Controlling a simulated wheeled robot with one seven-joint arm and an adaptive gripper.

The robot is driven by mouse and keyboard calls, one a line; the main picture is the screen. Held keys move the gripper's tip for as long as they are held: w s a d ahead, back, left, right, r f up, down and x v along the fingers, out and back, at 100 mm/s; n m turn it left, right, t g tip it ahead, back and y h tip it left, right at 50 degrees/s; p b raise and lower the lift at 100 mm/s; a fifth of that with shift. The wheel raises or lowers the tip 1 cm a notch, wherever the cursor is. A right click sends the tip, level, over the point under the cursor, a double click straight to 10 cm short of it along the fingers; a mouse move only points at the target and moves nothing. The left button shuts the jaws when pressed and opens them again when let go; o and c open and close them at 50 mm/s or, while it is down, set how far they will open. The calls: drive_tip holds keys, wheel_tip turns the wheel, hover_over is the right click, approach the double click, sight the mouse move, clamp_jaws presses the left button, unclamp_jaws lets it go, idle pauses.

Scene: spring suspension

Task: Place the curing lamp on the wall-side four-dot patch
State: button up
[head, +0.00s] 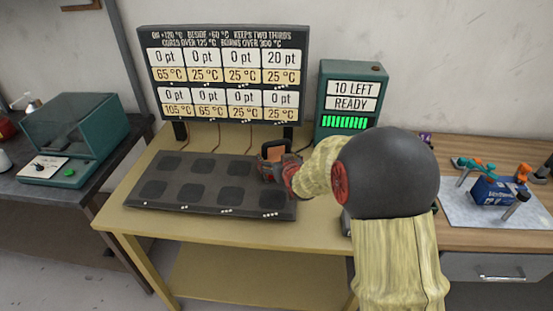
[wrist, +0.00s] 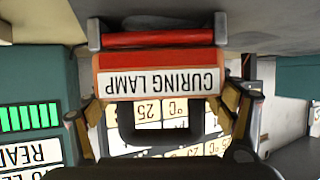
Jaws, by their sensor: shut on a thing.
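The curing lamp (head: 273,150), dark with an orange-brown face, is at the right rear of the black mat (head: 165,208) in the head view. In the wrist view the lamp (wrist: 160,82) shows its upside-down label and a dark loop below it. My gripper (head: 283,168) is shut on the lamp; its fingers (wrist: 165,120) show on both sides in the wrist view. The mat has two rows of dark patches. Lamp and gripper cover the wall-side patch in the four-dot column. I cannot tell whether the lamp touches the mat.
A display board (head: 225,75) with points and temperatures stands behind the mat, its top right cell reading 20 pt, 25 °C. A green box (head: 350,100) reading "10 LEFT READY" stands to its right. Tools lie on a pale mat (head: 470,210) at far right.

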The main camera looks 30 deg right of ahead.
drive_tip(key=o, duration=1.8)
drive_tip(key=shift+f, duration=0.1)
drive_tip(key=shift+o, duration=0.2)
drive_tip(key=shift+s+r, duration=0.2)
drive_tip(key=shift+r, duration=0.1)
drive_tip(key=s+a+r+g+p, duration=0.2)
drive_tip(key=s+a+r, duration=0.35)
drive_tip(key=s, duration=0.35)
drive_tip(key=s+a+r+g+p, duration=0.1)
drive_tip(key=s+a+r+p, duration=0.1)
drive_tip(key=s+a+r, duration=0.5)
drive_tip(key=s+a+r+n+g+y, duration=0.1)
drive_tip(key=s+a+g, duration=0.1)
drive_tip(key=s, duration=0.9)
drive_tip(key=s+a+r+n+g+y, duration=0.1)
drive_tip(key=s+a, duration=0.4)
drive_tip(key=s, duration=0.5)
drive_tip(key=shift+s+g+y, duration=0.4)
drive_tip(key=shift+g, duration=0.5)
